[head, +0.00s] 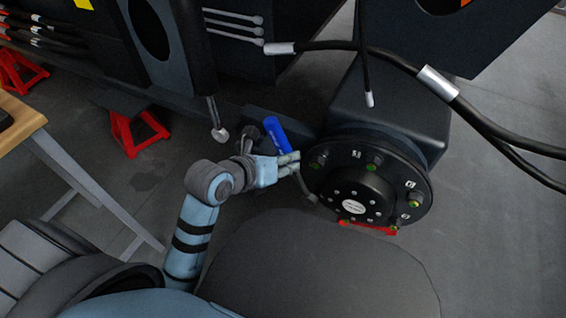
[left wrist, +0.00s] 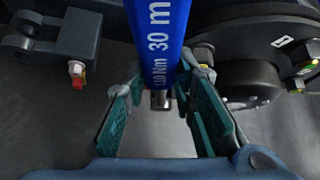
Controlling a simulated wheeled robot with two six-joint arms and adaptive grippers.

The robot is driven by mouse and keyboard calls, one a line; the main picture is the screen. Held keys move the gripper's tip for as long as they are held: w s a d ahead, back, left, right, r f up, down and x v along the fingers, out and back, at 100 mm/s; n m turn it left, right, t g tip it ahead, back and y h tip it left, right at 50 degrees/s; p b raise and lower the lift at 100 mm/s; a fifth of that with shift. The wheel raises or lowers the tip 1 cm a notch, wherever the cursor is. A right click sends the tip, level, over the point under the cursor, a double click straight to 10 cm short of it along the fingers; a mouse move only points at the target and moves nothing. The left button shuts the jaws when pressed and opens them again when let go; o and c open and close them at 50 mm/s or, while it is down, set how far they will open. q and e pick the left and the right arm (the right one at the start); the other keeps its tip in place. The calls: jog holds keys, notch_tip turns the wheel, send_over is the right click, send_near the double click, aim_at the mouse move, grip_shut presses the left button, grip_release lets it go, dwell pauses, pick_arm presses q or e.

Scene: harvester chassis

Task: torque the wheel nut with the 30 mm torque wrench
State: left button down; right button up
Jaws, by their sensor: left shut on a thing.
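The torque wrench shows as a blue handle (head: 264,142) in the head view, left of the wheel hub (head: 345,180). In the left wrist view the blue wrench (left wrist: 160,45) fills the top middle, with "110 Nm" and "30 m" readable. My left gripper (head: 296,163) is shut on it, teal fingers (left wrist: 163,85) on either side. The black round hub carries several nuts with green marks, such as one wheel nut (head: 373,165); a nut (left wrist: 301,68) also shows at the right in the wrist view. The wrench's working end is hard to make out. My right gripper is out of view.
Thick black hoses (head: 380,54) with silver sleeves hang above the hub. A dark chassis beam with a grey-tipped cable (head: 219,134) lies to the left. Red stands (head: 137,130) stand on the floor. A wooden-topped table (head: 18,122) is at the left edge.

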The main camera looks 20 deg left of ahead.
pick_arm(q)
jog(key=a+f+n+h+b, duration=0.2)
jog(key=a+f+h+b, duration=0.1)
jog(key=a, duration=0.3)
jog(key=shift+w+a+f+n+b, duration=0.25)
jog(key=shift+f+n+b, duration=0.15)
jog(key=shift+f, duration=0.3)
jog(key=shift+d+r+m+y+p, duration=0.55)
jog(key=shift+d+r+p, duration=0.7)
jog(key=shift+p, duration=0.25)
